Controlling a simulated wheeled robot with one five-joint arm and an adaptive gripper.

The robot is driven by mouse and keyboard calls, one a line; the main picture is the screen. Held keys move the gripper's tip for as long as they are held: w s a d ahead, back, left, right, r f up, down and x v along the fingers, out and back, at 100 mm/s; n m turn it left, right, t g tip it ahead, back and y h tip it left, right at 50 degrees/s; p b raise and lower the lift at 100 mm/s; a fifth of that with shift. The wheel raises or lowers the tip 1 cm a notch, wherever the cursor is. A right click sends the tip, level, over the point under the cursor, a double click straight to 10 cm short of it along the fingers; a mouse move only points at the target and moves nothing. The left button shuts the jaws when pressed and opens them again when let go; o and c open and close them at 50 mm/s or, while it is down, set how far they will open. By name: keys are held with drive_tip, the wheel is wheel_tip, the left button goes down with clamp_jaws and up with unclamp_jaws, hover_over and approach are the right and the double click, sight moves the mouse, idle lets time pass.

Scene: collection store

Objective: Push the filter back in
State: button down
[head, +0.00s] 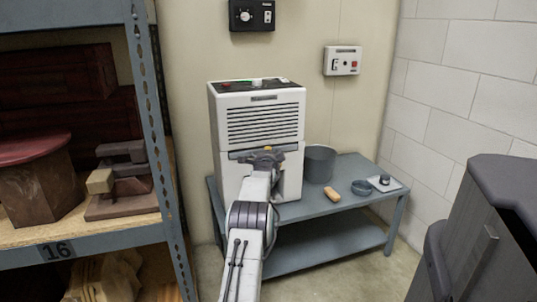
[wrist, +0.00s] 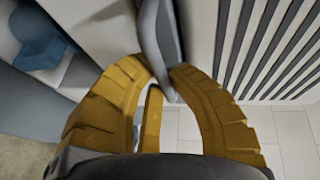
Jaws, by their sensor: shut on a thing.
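The white louvred unit (head: 262,118) stands upright on a grey metal table. The filter (head: 288,147) shows as a grey strip across the unit's front, just below the louvres; my gripper hides its middle. I cannot tell how far it stands out. My gripper (head: 267,153) is at the middle of this strip. In the wrist view, my yellow gripper fingers (wrist: 160,78) close around a grey curved piece of the filter (wrist: 160,35), with the louvres to the right. How deep the filter sits inside is hidden.
The grey table (head: 325,203) holds a grey pot (head: 319,163), a tan block (head: 332,193), a dark bowl (head: 361,187) and a small pad with a knob (head: 384,183). A shelf rack (head: 165,150) stands close on the left. A dark grey cabinet (head: 480,235) is at right.

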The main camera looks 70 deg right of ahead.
drive_tip(key=shift+w+r, duration=0.25)
drive_tip(key=c, duration=1.5)
unclamp_jaws()
drive_tip(key=shift+w, duration=0.1)
drive_tip(key=o, duration=0.3)
drive_tip(key=shift+f, duration=0.15)
drive_tip(key=shift+o, duration=0.2)
drive_tip(key=shift+s+a, duration=0.1)
drive_tip(key=shift+s, duration=0.1)
drive_tip(key=v, duration=1.1)
drive_tip(key=shift+a, duration=0.4)
drive_tip(key=shift+s, duration=0.15)
